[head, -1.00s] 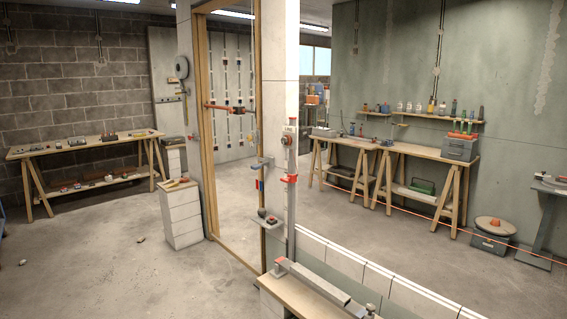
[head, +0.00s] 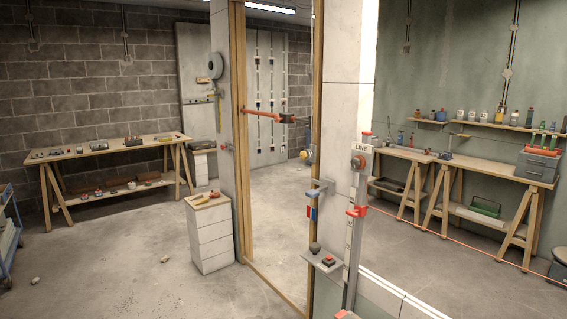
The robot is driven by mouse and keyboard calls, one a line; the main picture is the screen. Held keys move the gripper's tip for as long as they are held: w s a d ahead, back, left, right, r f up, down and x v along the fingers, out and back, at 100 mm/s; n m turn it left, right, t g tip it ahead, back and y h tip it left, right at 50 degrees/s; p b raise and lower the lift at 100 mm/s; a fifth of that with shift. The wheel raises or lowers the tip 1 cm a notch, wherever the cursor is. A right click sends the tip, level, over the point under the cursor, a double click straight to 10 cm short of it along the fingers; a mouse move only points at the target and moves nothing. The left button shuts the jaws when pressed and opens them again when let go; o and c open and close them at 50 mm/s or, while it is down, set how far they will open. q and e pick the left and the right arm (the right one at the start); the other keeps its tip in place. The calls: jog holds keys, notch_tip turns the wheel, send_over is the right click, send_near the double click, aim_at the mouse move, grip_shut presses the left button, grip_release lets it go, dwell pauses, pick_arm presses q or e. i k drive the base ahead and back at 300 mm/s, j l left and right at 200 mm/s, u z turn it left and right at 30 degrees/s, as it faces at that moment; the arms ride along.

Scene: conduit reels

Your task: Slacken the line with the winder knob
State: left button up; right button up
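A grey post (head: 354,245) stands at the right of the doorway, with a box marked LINE (head: 361,148) near its top. A round reddish knob (head: 359,163) sits on the front of this box; it is too small to tell its turn. A red bracket (head: 357,211) is lower on the post. A thin orange line (head: 455,243) runs from near the post to the right, low in front of the workbenches. It looks straight. Neither of my grippers is in view.
A small shelf (head: 322,262) with a dark ball-topped knob and a red button stands left of the post. A wooden door frame (head: 240,130) opens beyond. Floor (head: 130,275) at left is mostly clear, with small scraps.

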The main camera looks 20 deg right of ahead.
aim_at(359, 162)
jog(key=i+z, duration=0.1)
jog(key=i, duration=0.45)
jog(key=i+j+z, duration=0.1)
jog(key=i, duration=0.4)
jog(key=i+j+z, duration=0.1)
jog(key=i+j, duration=0.15)
jog(key=i, duration=0.25)
